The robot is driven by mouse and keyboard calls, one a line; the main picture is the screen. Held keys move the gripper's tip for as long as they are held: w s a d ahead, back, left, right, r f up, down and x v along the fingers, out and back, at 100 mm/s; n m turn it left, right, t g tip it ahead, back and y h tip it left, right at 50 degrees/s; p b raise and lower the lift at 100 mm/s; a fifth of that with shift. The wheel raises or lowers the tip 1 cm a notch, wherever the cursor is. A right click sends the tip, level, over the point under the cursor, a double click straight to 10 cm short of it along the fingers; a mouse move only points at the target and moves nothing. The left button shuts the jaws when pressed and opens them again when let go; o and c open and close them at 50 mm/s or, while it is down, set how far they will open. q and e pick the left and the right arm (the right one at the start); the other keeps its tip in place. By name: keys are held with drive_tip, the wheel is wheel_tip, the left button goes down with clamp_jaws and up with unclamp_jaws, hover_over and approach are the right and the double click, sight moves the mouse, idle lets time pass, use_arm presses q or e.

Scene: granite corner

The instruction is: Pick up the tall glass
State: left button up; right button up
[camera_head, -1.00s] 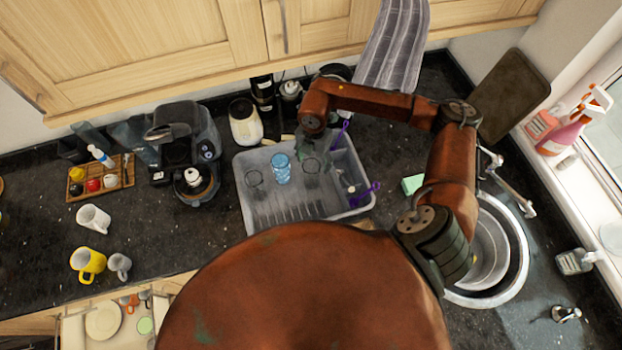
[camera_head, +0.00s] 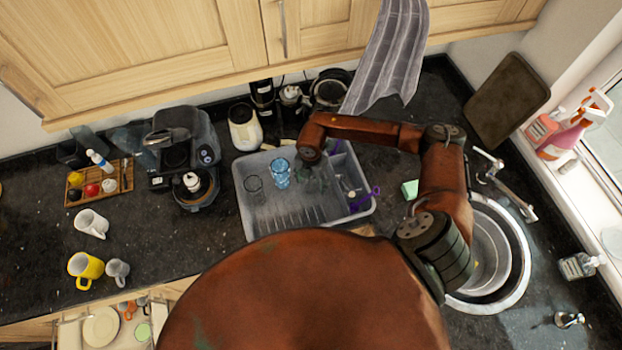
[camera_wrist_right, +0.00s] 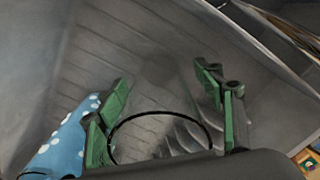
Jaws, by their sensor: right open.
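A clear tall glass stands in the grey dish rack (camera_head: 247,213); its dark rim (camera_wrist_right: 160,113) shows in the right wrist view. In the head view this glass is largely covered by my right gripper (camera_head: 311,168). In the wrist view the right gripper (camera_wrist_right: 164,88) is open, with its green fingers on either side of the rim. Whether they touch the glass I cannot tell. A blue glass with white dots (camera_head: 281,174) stands just left of it and also shows beside the left finger (camera_wrist_right: 65,140). Another clear glass (camera_head: 254,188) stands further left. My left gripper is out of view.
The sink (camera_head: 500,250) and a green sponge (camera_head: 410,189) lie right of the rack. A coffee machine (camera_head: 185,150) stands to the left, with mugs (camera_head: 87,266) in front. A grey towel (camera_head: 392,55) hangs behind the arm. A purple-handled utensil (camera_head: 366,197) is at the rack's right end.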

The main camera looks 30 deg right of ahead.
drive_tip(key=c, duration=1.4)
drive_tip(key=shift+c, duration=0.4)
drive_tip(key=shift+w+r, duration=0.1)
drive_tip(key=shift+r, duration=0.05)
